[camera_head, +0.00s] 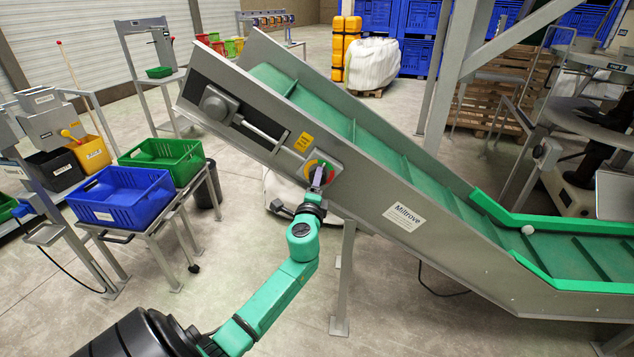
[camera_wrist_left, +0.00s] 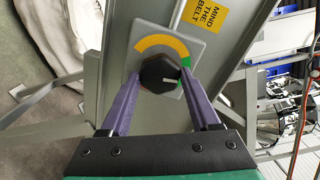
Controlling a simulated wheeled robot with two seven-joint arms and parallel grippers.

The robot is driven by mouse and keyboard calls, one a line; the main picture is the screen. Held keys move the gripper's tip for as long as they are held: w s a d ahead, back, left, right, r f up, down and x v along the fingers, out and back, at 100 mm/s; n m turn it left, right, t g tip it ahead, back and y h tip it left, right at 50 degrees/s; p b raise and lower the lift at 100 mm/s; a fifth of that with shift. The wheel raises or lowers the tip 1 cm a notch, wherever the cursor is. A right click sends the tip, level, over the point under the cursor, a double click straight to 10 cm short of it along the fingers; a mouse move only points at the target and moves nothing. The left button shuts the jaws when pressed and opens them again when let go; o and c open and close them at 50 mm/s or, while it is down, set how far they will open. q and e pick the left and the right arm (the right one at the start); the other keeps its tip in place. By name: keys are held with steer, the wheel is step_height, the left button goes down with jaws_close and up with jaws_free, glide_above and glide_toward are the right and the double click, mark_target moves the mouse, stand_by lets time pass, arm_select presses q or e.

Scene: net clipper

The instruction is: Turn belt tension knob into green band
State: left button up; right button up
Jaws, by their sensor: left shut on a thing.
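The belt tension knob (camera_wrist_left: 159,75) is black and faceted, on a light plate with a coloured dial on the conveyor's side. My left gripper (camera_wrist_left: 158,80) is shut on it, one purple finger on each side. The knob's white pointer line points right in the left wrist view. An orange arc (camera_wrist_left: 160,45) curves over the knob, and the green band (camera_wrist_left: 187,62) shows at its right end. The right finger partly covers the dial where the pointer aims. In the head view my left gripper (camera_head: 318,178) reaches the dial from below and partly hides the knob. My right gripper is not in view.
The grey conveyor (camera_head: 370,205) with its green belt slopes down to the right. A yellow label (camera_head: 304,142) is beside the dial. A blue crate (camera_head: 122,197) and a green crate (camera_head: 163,155) stand on a stand at left. A conveyor leg (camera_head: 344,275) stands right of my arm.

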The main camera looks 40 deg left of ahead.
arm_select(q)
steer(key=shift+a+r+m, duration=0.15)
steer(key=shift+r+m, duration=0.15)
steer(key=shift+m, duration=0.3)
steer(key=o, duration=1.4)
steer(key=shift+c, duration=0.2)
steer(key=b+v, duration=0.2)
steer(key=v, duration=1.2)
steer(key=shift+s+f, duration=0.2)
